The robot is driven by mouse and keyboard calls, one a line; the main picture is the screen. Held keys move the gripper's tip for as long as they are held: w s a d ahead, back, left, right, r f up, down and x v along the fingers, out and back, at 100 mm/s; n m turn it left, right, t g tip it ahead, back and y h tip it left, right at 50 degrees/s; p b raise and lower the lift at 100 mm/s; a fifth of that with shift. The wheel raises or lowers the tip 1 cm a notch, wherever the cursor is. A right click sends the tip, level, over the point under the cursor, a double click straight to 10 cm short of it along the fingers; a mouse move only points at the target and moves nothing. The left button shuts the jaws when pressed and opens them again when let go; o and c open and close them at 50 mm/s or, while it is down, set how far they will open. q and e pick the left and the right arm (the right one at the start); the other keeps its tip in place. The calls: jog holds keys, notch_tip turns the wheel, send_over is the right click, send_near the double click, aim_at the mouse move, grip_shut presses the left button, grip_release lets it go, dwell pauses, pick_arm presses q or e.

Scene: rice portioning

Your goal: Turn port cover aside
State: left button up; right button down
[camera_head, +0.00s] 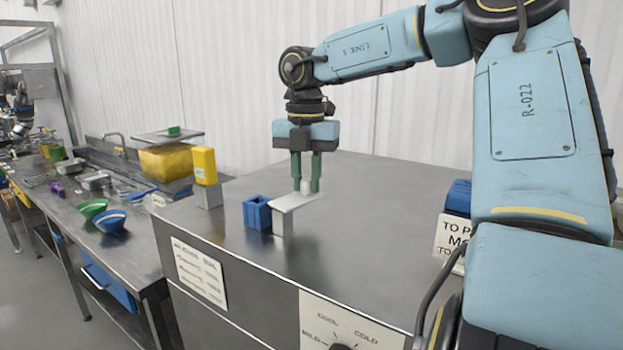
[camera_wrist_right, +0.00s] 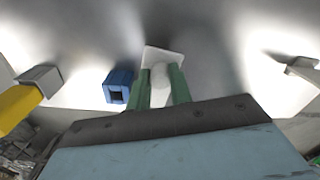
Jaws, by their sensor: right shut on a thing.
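The port cover (camera_head: 297,202) is a flat pale plate lying across the top of a short grey post (camera_head: 283,222). A small white knob stands up from the plate. My right gripper (camera_head: 306,186), with green fingers, points down and is shut on that knob. In the right wrist view the plate (camera_wrist_right: 163,56) shows between and beyond the green fingers (camera_wrist_right: 160,88). My left gripper is not in either view.
A blue square holder (camera_head: 257,213) with an open top stands just left of the plate. A yellow block (camera_head: 204,166) sits on a grey post further left. The steel top behind is clear.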

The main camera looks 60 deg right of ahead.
dwell(0.3)
jog(key=c, duration=1.3)
grip_release()
jog(key=shift+o, duration=0.2)
notch_tip(320, 180, up, 14)
jog(key=shift+f+p, duration=0.25)
jog(key=shift+p, duration=0.2)
jog(key=shift+s, duration=0.1)
